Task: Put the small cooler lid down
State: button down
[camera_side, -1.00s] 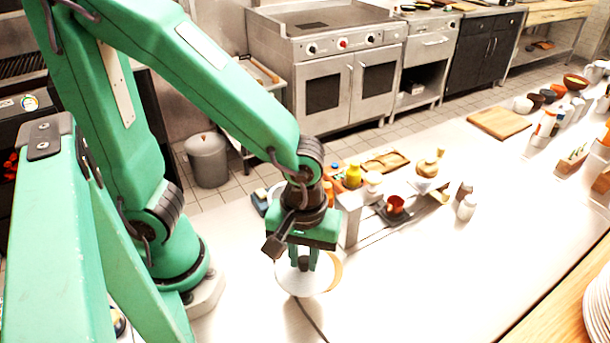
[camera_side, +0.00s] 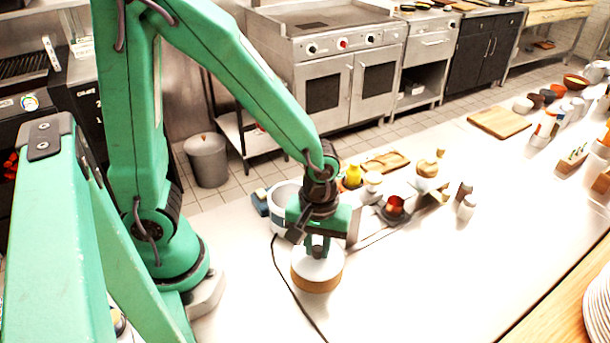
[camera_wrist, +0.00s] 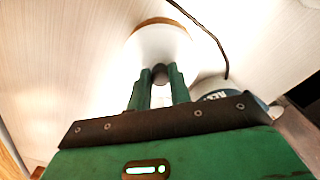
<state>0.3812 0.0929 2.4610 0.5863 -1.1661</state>
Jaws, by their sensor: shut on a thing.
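The small cooler lid (camera_side: 304,268) is a round white disc with a tan rim and a dark knob. It sits level, low over the pale counter, and I cannot tell if it touches. My gripper (camera_side: 318,249) points down from above and is shut on the lid's knob. In the wrist view my gripper (camera_wrist: 160,76) has both fingers around the knob, with the white lid (camera_wrist: 158,42) beyond. A white tub with a blue-grey part (camera_side: 284,201), perhaps the cooler, stands behind my gripper, partly hidden.
A dark cable (camera_side: 288,290) runs along the counter just left of the lid. The counter (camera_side: 430,275) in front and to the right is clear.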

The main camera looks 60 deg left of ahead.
aim_at(317, 249)
jog(key=shift+f, duration=1.7)
jog(key=shift+f, duration=0.1)
jog(key=c, duration=1.3)
grip_release()
jog(key=shift+r, duration=6.15)
jog(key=shift+a, duration=0.1)
